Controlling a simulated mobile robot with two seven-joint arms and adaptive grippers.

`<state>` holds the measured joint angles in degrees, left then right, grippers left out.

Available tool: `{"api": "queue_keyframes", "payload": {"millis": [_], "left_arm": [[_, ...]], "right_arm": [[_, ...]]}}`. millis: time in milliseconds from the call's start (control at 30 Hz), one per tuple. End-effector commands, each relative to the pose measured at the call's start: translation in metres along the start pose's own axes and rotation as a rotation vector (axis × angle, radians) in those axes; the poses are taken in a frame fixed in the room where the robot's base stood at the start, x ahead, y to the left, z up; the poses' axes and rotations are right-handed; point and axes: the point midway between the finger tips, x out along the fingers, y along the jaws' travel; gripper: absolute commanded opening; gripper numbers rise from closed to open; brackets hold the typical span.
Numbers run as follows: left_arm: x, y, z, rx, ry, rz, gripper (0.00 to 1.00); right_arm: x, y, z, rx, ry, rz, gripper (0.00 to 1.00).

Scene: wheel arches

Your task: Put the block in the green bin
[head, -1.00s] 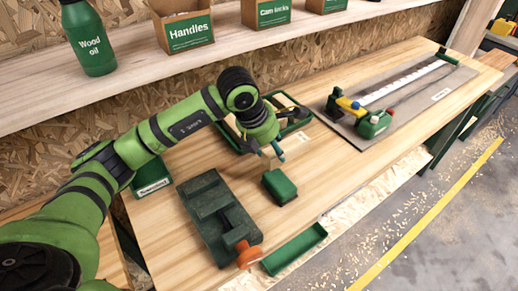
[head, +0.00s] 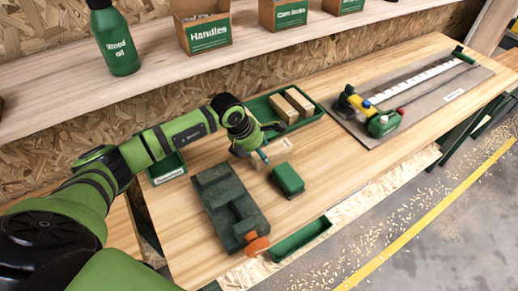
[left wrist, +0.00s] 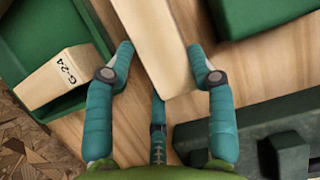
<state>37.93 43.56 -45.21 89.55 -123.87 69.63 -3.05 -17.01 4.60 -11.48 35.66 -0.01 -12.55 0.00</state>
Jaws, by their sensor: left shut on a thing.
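My left gripper (head: 262,153) is low over the bench, shut on a pale wooden block (head: 281,149). In the left wrist view the block (left wrist: 155,40) lies between the teal fingers (left wrist: 160,75). I cannot tell if the block touches the bench. A long green bin (head: 318,112) with two wooden blocks in it stands just behind the gripper. It also shows at the left of the wrist view (left wrist: 95,45), with a block marked G-24 (left wrist: 62,77). My right gripper is not in view.
A green-topped object (head: 287,179) stands close in front of the held block. A dark green vise-like tool (head: 230,205) with an orange knob is nearer. An empty green tray (head: 300,240) lies at the front edge. A labelled green box (head: 166,169) is left.

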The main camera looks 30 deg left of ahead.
Motion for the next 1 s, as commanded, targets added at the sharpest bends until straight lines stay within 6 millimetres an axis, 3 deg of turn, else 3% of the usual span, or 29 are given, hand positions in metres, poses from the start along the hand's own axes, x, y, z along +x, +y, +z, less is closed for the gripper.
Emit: {"api": "queue_keyframes", "payload": {"millis": [133,167,200,233,667,767,933,1000], "left_arm": [[0.003,0.0,-0.001,0.0,-0.001,0.0,0.14],[0.003,0.0,-0.001,0.0,0.0,0.0,0.59],[0.002,0.0,-0.001,0.0,0.0,0.0,0.75],[0.002,0.0,-0.001,0.0,0.0,0.0,0.79],[-0.003,0.0,0.001,0.0,-0.001,0.0,0.79],[-0.015,0.001,0.0,0.002,-0.002,0.002,0.79],[-0.052,0.001,-0.001,0.004,-0.003,0.005,0.79],[-0.054,0.002,-0.023,0.0,0.006,0.003,0.79]], "right_arm": [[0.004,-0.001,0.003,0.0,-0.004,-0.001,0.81],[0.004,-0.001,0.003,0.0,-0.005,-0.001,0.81],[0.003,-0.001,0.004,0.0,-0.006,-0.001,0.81],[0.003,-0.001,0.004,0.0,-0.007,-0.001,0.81],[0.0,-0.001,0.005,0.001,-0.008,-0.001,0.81],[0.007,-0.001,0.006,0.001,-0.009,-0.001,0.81],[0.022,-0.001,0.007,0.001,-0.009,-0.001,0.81],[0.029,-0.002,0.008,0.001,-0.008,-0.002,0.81]]}}
